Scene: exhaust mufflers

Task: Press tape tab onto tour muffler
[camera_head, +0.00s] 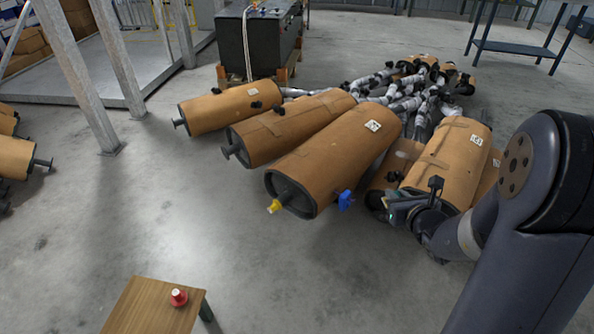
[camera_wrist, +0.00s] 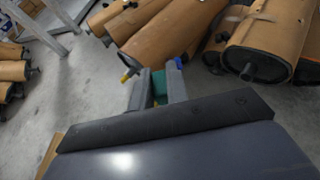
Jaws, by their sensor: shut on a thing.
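Several mufflers are wrapped in brown cardboard. The large front muffler (camera_head: 328,160) has a yellow cap (camera_head: 274,206) on its end pipe and a blue fitting (camera_head: 345,200) on its side. The same muffler (camera_wrist: 165,42) is ahead of the fingers in the wrist view. The frames do not show which one is the tour muffler. My gripper (camera_head: 392,214) is right of the blue fitting in the head view. In the wrist view my gripper (camera_wrist: 159,88) is shut on a small teal-green piece (camera_wrist: 160,88), perhaps the tape tab. I see no contact with a muffler.
A wooden table (camera_head: 140,305) with a red object (camera_head: 178,297) stands at the bottom left. More mufflers lie left (camera_head: 15,158) and right (camera_head: 450,150). A dark tank (camera_head: 258,42) stands on a pallet behind. The floor in front of the mufflers is clear.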

